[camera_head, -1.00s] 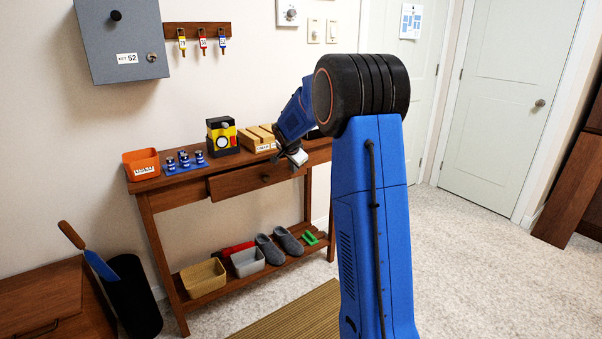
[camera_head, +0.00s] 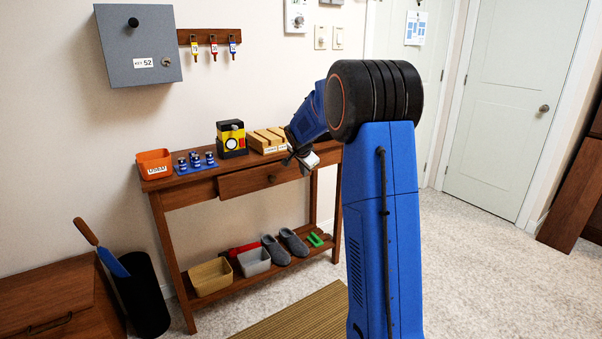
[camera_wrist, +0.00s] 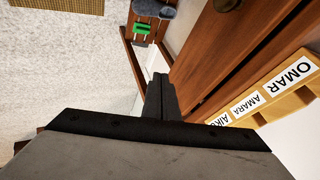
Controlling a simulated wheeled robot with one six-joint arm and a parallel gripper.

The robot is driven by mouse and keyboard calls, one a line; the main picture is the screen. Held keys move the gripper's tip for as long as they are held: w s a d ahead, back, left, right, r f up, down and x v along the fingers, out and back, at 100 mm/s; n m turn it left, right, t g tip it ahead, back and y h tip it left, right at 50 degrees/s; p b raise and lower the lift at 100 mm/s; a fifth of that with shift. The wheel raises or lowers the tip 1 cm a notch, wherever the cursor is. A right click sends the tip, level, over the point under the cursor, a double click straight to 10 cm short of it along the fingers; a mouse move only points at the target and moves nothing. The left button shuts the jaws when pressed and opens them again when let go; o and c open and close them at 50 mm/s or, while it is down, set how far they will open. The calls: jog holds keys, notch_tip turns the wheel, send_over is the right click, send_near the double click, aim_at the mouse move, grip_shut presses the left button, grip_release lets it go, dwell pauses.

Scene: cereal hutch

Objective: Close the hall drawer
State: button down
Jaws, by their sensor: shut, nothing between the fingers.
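My gripper (camera_head: 306,168) is at the right end of the drawer front, well to the right of the knob. In the wrist view, its dark fingers (camera_wrist: 160,97) are together and empty, close beside the wood. I cannot tell whether they touch it. My arm hides the table's right end in the head view.
On the tabletop are an orange bin (camera_head: 155,164), a blue stand (camera_head: 196,163), a yellow-black box (camera_head: 231,138) and a labelled wooden sorter (camera_head: 266,140). Slippers (camera_head: 284,246) and bins lie on the lower shelf. A mat (camera_head: 300,315) lies in front.

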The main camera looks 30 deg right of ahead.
jog(key=v, duration=0.9)
jog(key=m+t+y, duration=0.1)
jog(key=t+y, duration=0.4)
jog(key=t, duration=0.7)
send_near(251, 183)
jog(key=w, duration=0.6)
jog(key=shift+w+a, duration=0.1)
jog(key=shift+w, duration=0.15)
jog(key=shift+w, duration=0.1)
